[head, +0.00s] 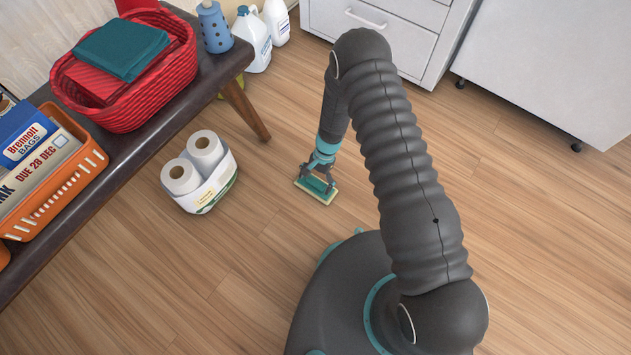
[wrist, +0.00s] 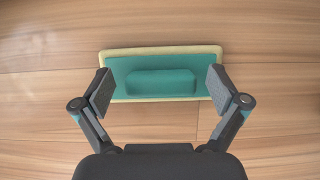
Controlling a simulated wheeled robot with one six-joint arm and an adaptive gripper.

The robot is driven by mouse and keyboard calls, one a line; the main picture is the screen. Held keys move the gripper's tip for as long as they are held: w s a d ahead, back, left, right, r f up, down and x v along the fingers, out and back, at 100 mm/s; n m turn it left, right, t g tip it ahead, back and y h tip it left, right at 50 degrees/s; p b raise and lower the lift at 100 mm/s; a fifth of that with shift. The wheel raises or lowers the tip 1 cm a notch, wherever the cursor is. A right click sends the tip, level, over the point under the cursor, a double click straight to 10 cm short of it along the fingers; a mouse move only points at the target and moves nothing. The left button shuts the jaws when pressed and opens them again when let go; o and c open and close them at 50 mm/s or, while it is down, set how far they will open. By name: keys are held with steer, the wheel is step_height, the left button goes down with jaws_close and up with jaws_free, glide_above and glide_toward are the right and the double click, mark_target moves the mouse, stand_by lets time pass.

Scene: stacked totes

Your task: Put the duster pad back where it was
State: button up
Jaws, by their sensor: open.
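The duster pad (head: 316,189) lies flat on the wooden floor, a teal plate with a raised block on a pale yellow base. It also shows in the wrist view (wrist: 160,60), lying crosswise in front of my gripper. My gripper (head: 318,178) is low over the pad in the head view. In the wrist view my gripper (wrist: 160,91) is open, its two fingers apart on either side of the pad's raised teal block. I cannot tell whether the fingertips touch the pad. Nothing is held.
A pack of paper rolls (head: 201,174) stands on the floor left of the pad. A dark bench (head: 150,130) carries a red basket (head: 130,100) and an orange crate (head: 60,190). White jugs (head: 252,40) stand behind it. White cabinets (head: 400,35) are at the back. Floor right of my arm is clear.

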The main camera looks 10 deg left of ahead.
steer(key=shift+r, duration=0.25)
steer(key=w+d+r+t, duration=0.1)
steer(key=w+d+r, duration=0.15)
steer(key=r, duration=0.65)
steer(key=w+d+r+n+p, duration=0.1)
steer(key=w+d+r, duration=0.15)
steer(key=r, duration=0.65)
steer(key=w+d+r+t, duration=0.1)
steer(key=w+r, duration=0.2)
steer(key=r, duration=0.6)
steer(key=s+d+r+n+t, duration=0.1)
steer(key=d+r, duration=0.3)
steer(key=r, duration=0.4)
steer(key=s+d+r+t, duration=0.1)
steer(key=d+r, duration=0.2)
steer(key=r, duration=0.5)
steer(key=s+d+r+n+t+h, duration=0.1)
steer(key=s+d+r+t, duration=0.2)
steer(key=s+d+r, duration=0.4)
steer(key=s+d+r+n+t, duration=0.1)
steer(key=s+d+r, duration=0.6)
steer(key=s, duration=0.7)
steer(key=shift+d+r+t+h, duration=0.4)
steer(key=shift+r+t, duration=0.5)
steer(key=shift+r, duration=0.5)
